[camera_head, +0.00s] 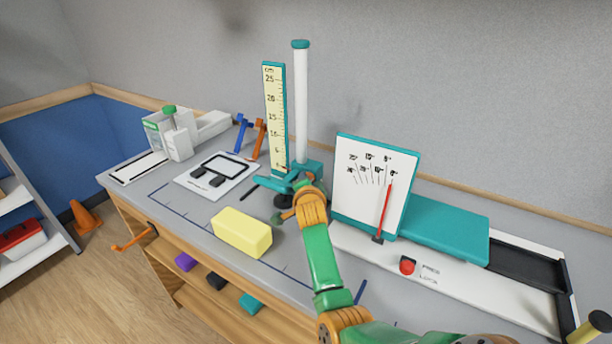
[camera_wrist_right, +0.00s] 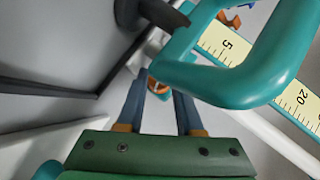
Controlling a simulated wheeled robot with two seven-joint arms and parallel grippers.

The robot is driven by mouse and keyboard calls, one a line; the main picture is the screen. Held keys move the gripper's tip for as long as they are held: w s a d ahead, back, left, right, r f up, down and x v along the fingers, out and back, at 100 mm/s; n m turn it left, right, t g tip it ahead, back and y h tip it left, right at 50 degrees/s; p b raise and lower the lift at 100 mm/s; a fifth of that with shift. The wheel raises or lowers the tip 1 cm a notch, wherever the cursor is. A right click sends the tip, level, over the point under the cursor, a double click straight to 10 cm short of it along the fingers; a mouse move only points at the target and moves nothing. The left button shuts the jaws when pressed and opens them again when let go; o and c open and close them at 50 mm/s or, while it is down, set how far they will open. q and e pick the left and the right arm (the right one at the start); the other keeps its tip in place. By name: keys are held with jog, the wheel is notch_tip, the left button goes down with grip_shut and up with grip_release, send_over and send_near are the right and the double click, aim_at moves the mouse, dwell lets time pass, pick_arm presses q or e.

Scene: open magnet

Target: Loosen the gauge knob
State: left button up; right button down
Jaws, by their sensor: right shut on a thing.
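The gauge stands at the back of the bench, with a white column (camera_head: 301,110), a yellow ruler (camera_head: 274,115) and a teal slider and base part (camera_head: 272,184). My right arm reaches to its foot from the lower right. My right gripper (camera_head: 287,203) is at the gauge's lower part, largely hidden by my wrist in the head view. In the right wrist view its two blue-grey fingers (camera_wrist_right: 158,98) are closed around a small rounded teal and orange part, seemingly the gauge knob (camera_wrist_right: 157,86); its outline is mostly hidden. A teal loop (camera_wrist_right: 222,85) lies close beside the fingers. My left gripper is out of view.
A yellow block (camera_head: 242,232) lies in front of the gauge. To the right stand a white scale board (camera_head: 355,190) with a red pointer and a teal slab (camera_head: 435,228). A white card (camera_head: 217,174) and blue and orange clamps (camera_head: 259,138) are to the left.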

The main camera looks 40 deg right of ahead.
jog(key=c, duration=0.6)
grip_release()
jog(key=shift+o, duration=0.2)
jog(key=shift+v, duration=3.55)
